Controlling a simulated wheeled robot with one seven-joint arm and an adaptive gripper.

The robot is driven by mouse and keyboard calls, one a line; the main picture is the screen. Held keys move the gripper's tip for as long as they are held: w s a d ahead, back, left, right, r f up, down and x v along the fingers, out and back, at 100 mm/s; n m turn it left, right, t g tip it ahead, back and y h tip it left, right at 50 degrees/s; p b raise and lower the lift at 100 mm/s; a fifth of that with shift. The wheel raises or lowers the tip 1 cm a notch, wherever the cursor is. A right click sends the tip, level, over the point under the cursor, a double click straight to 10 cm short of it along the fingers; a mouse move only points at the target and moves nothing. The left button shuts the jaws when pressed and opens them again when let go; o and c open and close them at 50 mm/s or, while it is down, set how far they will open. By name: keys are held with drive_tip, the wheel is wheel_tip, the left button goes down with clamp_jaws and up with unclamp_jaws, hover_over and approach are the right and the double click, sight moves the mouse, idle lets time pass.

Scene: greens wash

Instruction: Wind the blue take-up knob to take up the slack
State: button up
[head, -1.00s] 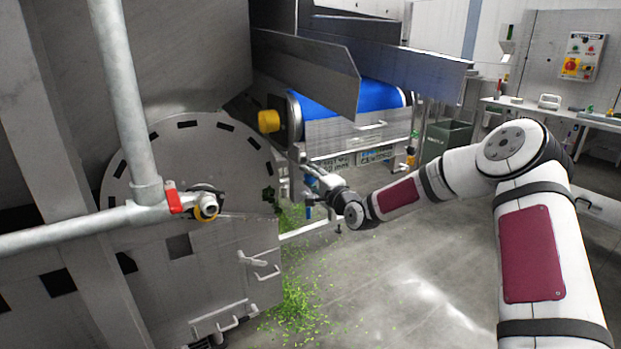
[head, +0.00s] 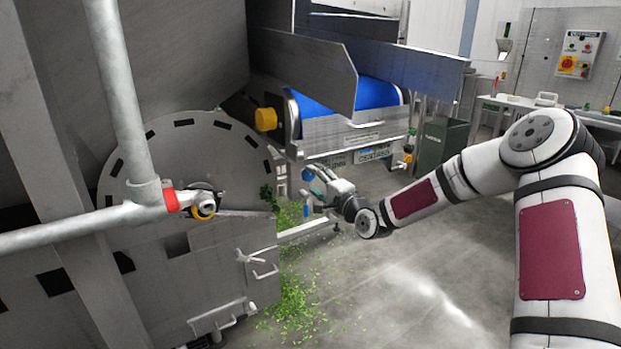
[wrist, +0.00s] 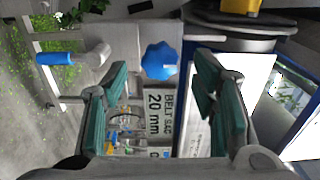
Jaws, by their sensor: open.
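The blue take-up knob (wrist: 160,61) is a lobed star knob on a grey plate in the wrist view. It also shows small in the head view (head: 308,174), partly crowded by the gripper. My gripper (wrist: 162,78) is open with green-padded fingers, one on each side of the knob's line of approach. The knob appears between and beyond the fingertips; I see no contact. In the head view my gripper (head: 316,188) is beside the conveyor's lower end. A crank with a blue handle (wrist: 55,58) sits left of the knob in the wrist view.
A "BELT SAG 20 mm" sign (wrist: 160,115) is close to the knob. The drum machine (head: 190,150) stands left. Green scraps (head: 295,295) litter the floor; open floor lies right.

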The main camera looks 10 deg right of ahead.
drive_tip(key=shift+v, duration=1.55)
drive_tip(key=s+a+r+n+g+h, duration=0.1)
drive_tip(key=s+r+n+g+h, duration=0.3)
drive_tip(key=s, duration=1.5)
drive_tip(key=s+r+n+g, duration=0.1)
drive_tip(key=s+n+g, duration=0.5)
drive_tip(key=s, duration=1.3)
drive_tip(key=s+a+r+n+g+h, duration=0.15)
drive_tip(key=s+r+n+g, duration=0.35)
drive_tip(key=s, duration=1.4)
wheel_tip(320, 180, up, 21)
drive_tip(key=t+p, duration=0.2)
drive_tip(key=p, duration=1.9)
drive_tip(key=shift+f+m, duration=0.2)
drive_tip(key=shift+m, duration=0.1)
